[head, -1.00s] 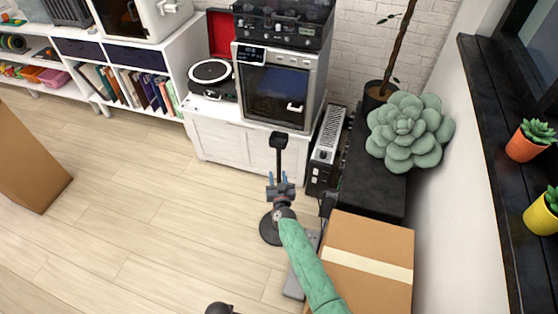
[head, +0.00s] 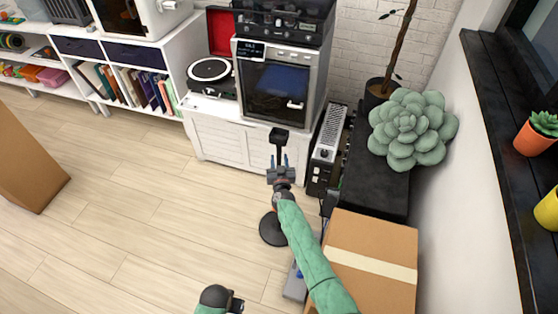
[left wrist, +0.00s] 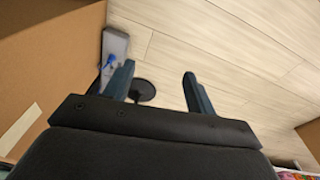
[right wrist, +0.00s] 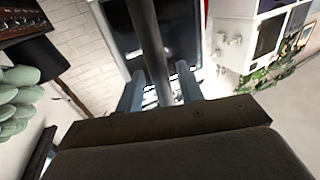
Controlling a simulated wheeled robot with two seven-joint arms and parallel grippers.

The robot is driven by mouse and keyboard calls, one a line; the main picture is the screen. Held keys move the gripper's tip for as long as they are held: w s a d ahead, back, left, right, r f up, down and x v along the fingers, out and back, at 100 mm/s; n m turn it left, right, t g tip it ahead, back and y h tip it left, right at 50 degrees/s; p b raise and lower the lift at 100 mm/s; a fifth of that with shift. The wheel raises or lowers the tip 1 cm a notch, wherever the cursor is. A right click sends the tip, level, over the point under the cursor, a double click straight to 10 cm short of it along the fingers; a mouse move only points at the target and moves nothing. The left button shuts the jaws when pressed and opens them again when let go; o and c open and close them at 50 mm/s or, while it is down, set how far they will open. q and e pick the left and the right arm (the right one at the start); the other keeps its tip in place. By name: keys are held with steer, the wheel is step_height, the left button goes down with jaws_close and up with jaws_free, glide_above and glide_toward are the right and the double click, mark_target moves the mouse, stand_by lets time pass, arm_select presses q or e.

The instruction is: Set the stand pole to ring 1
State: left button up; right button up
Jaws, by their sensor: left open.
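The stand has a black round base (head: 271,230) on the floor and a dark upright pole with a black head (head: 279,136) on top. My right gripper (head: 279,161) is at the upper pole, just below the head. In the right wrist view the pole (right wrist: 148,35) runs between its two fingers, with narrow gaps beside it, so the gripper looks open around the pole. Ring marks on the pole cannot be made out. My left gripper (left wrist: 158,88) is open and empty; the stand base (left wrist: 143,90) shows beyond its fingers. My left arm shows only at the bottom of the head view.
A cardboard box (head: 372,238) and a black bench (head: 375,185) with a big succulent (head: 412,130) stand right of the stand. A white cabinet (head: 240,143) is behind it. A grey device (head: 296,280) lies beside the box.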

arm_select(q)
steer(key=shift+w+d+r, duration=0.1)
steer(key=shift+w+r, duration=0.05)
steer(key=shift+r, duration=0.5)
steer(key=shift+w+d+r, duration=0.1)
steer(key=shift+r, duration=0.55)
arm_select(e)
steer(key=shift+w, duration=0.65)
